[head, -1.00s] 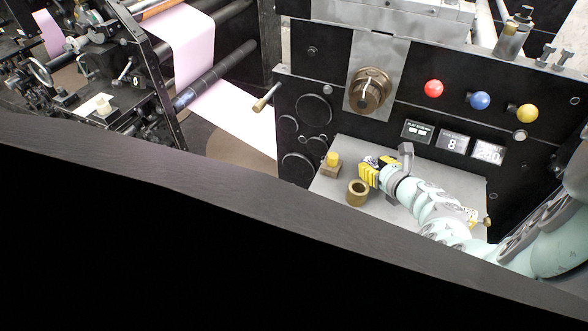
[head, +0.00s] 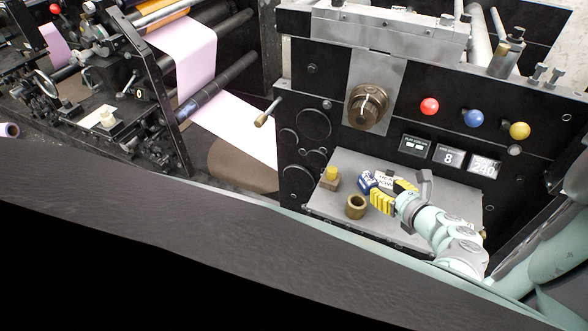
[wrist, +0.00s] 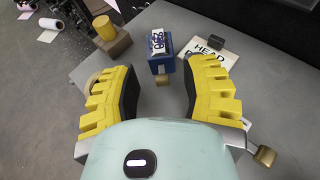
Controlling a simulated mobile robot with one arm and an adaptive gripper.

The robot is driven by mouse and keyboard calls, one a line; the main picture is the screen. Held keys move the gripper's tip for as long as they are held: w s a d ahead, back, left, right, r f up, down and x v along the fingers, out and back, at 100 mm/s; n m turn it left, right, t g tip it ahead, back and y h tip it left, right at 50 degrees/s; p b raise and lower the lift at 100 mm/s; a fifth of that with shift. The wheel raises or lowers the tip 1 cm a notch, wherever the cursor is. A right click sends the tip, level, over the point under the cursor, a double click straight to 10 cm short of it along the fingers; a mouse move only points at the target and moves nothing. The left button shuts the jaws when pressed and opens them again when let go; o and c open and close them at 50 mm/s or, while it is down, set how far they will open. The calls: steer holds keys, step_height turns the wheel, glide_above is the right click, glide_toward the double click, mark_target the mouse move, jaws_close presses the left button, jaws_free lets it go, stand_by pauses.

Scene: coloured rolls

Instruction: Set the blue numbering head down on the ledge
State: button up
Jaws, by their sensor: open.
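The blue numbering head (wrist: 160,57) stands on the grey ledge (wrist: 185,22), in front of my open gripper. It is a small blue block with a white numbered face and a brass-coloured knob on its near side. In the head view the blue head (head: 366,181) sits on the ledge (head: 349,161) just left of the yellow fingers. My gripper (wrist: 160,92) has its two yellow fingers spread wide, with nothing between the pads. In the head view my gripper (head: 390,194) points left over the ledge.
A brass block with a yellow cylinder (head: 332,174) and a hollow brass ring (head: 356,206) stand left on the ledge. A white card lettered "HEAD" (wrist: 210,57) lies right of the blue head in the wrist view. A black panel with coloured knobs (head: 429,106) rises behind.

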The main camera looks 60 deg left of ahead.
steer(key=shift+p+v, duration=0.3)
steer(key=shift+v, duration=2.45)
